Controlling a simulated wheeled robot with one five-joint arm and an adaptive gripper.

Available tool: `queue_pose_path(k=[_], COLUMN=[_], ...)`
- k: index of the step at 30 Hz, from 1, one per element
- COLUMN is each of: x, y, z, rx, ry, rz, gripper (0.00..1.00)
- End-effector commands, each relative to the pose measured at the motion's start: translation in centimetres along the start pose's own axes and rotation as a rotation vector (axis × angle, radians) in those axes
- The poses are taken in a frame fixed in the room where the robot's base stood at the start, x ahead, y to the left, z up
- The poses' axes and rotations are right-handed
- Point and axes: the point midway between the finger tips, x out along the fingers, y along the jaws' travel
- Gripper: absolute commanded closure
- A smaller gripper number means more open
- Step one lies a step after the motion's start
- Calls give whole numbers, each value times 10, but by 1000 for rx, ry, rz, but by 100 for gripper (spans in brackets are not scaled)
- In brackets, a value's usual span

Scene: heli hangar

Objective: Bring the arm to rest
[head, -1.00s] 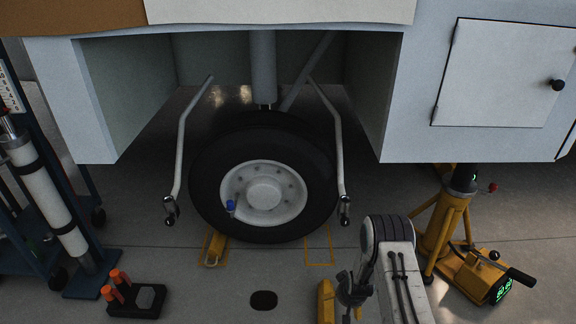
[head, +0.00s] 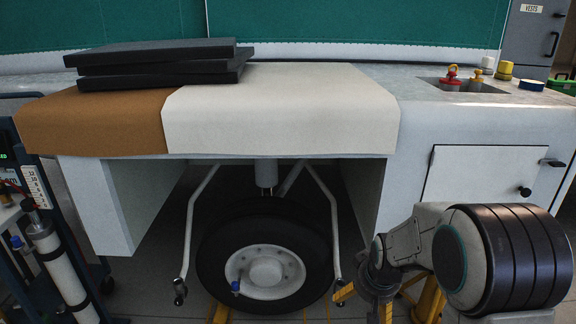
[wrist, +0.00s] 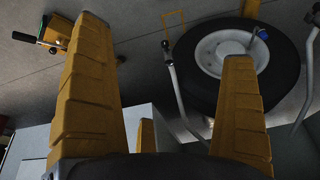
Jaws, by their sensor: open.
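My gripper (wrist: 165,40) is open, with two yellow ribbed fingers spread wide and nothing between them in the wrist view. In the head view my gripper (head: 364,304) hangs low at the right of the wheel, its yellow fingers partly cut off or hidden by the wrist. My arm (head: 480,255) is bent, with a large dark banded joint in front of the white panel. The wheel (head: 265,268), with a black tyre and white hub, stands behind and left of the gripper. It also shows upside down in the wrist view (wrist: 225,55), beyond the right finger.
A white body (head: 480,130) with a closed hatch (head: 478,187) overhangs the wheel. Black slabs (head: 160,65) lie on top beside brown and cream covers. A blue cart (head: 60,235) stands left. A yellow jack (wrist: 58,32) shows in the wrist view. Bent struts (head: 195,230) flank the wheel.

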Motion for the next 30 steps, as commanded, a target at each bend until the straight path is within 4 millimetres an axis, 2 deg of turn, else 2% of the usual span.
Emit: queue_pose_path(k=[1, 3, 9, 12, 15, 18, 21, 25, 30], x=[-48, -91, -203, -251, -290, -321, -342, -359, -367], y=[0, -1, -2, -2, -3, -3, -3, -3, -3], z=[-3, 4, 33, 51, 70, 87, 102, 115, 124], rx=[-2, -3, -7, -9, -11, -12, -13, -14, -15], ry=[7, 2, -9, -14, -19, -23, -29, -33, -37], rz=[0, -1, -2, -3, -3, -4, -4, -4, -5], gripper=[0, 0, 0, 0, 0, 0, 0, 0, 0])
